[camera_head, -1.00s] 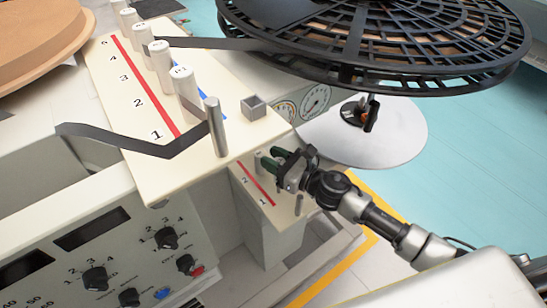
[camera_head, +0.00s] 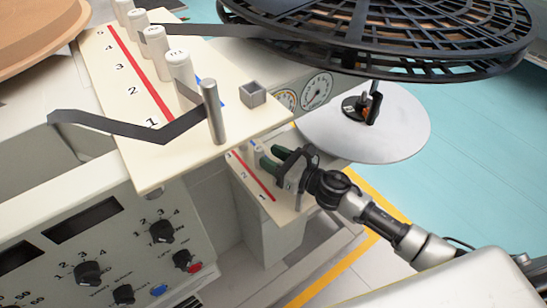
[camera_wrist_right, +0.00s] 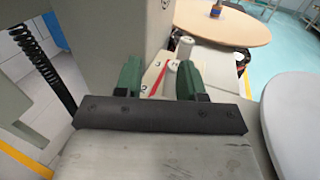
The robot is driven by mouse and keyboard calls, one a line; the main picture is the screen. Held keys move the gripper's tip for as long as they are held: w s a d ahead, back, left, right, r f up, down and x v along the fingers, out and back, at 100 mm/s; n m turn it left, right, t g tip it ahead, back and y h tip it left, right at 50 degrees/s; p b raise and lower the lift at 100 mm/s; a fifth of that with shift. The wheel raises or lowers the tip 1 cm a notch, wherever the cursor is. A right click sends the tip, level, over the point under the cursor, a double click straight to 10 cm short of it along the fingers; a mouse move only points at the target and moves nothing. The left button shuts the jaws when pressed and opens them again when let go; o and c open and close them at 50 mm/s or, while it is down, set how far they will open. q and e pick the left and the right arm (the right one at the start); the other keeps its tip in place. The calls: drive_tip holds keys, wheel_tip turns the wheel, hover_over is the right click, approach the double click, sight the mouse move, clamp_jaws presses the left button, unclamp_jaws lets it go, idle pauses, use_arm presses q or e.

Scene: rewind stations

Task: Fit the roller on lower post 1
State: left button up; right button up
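The lower panel (camera_head: 282,204), with a red stripe and numbers 1 to 3, sits below the upper panel. My right gripper (camera_head: 275,160) is over its far right part, its two green fingers apart. In the right wrist view the fingers (camera_wrist_right: 158,80) stand open, with cream panel and red stripe between them and no roller seen held. Small pale pieces show beside the fingertips, too small to tell. Lower post 1 is not clearly visible; my gripper may hide it. White rollers (camera_head: 180,66) stand on upper posts 2 and up. Upper post 1 (camera_head: 212,112) is bare metal. My left gripper is out of view.
A dark web (camera_head: 130,128) runs past upper post 1. A square grey block (camera_head: 252,95) stands on the upper panel. A black slotted reel (camera_head: 400,35) overhangs at the back right, above a grey disc (camera_head: 405,135). The control panel (camera_head: 110,245) is at front left.

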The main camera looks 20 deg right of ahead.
drive_tip(key=o, duration=0.3)
drive_tip(key=shift+f, duration=0.1)
drive_tip(key=shift+s+f, duration=0.1)
drive_tip(key=shift+s+d+f, duration=0.1)
drive_tip(key=shift+s+d, duration=0.05)
drive_tip(key=shift+s, duration=0.1)
drive_tip(key=v, duration=0.3)
drive_tip(key=b+v, duration=0.1)
drive_tip(key=v, duration=0.2)
drive_tip(key=b+v, duration=0.1)
drive_tip(key=v, duration=0.3)
drive_tip(key=shift+d+r, duration=0.1)
drive_tip(key=shift+r, duration=0.15)
